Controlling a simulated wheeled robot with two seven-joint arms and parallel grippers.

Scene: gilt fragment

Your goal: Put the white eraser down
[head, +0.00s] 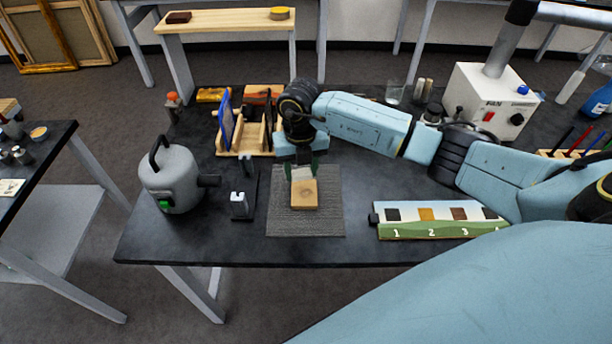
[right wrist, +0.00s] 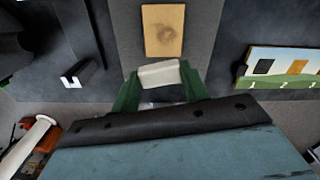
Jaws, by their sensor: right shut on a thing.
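The white eraser (right wrist: 159,74) is between the green fingers of my right gripper (right wrist: 160,84) in the right wrist view. My right gripper (head: 303,169) is shut on it, and a little of the eraser (head: 302,173) shows in the head view. Just in front of it, a square wooden block (head: 304,195) with a darker spot lies on the grey mat (head: 292,224). The block also shows beyond the eraser in the right wrist view (right wrist: 163,31). I cannot tell whether the eraser touches the mat. My left gripper is not in view.
A wooden rack (head: 230,142) with upright plates stands behind, left of the gripper. A grey canister (head: 171,180) and a small stand (head: 239,205) are at left. A numbered sample board (head: 427,230) lies at right. The mat's front part is bare.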

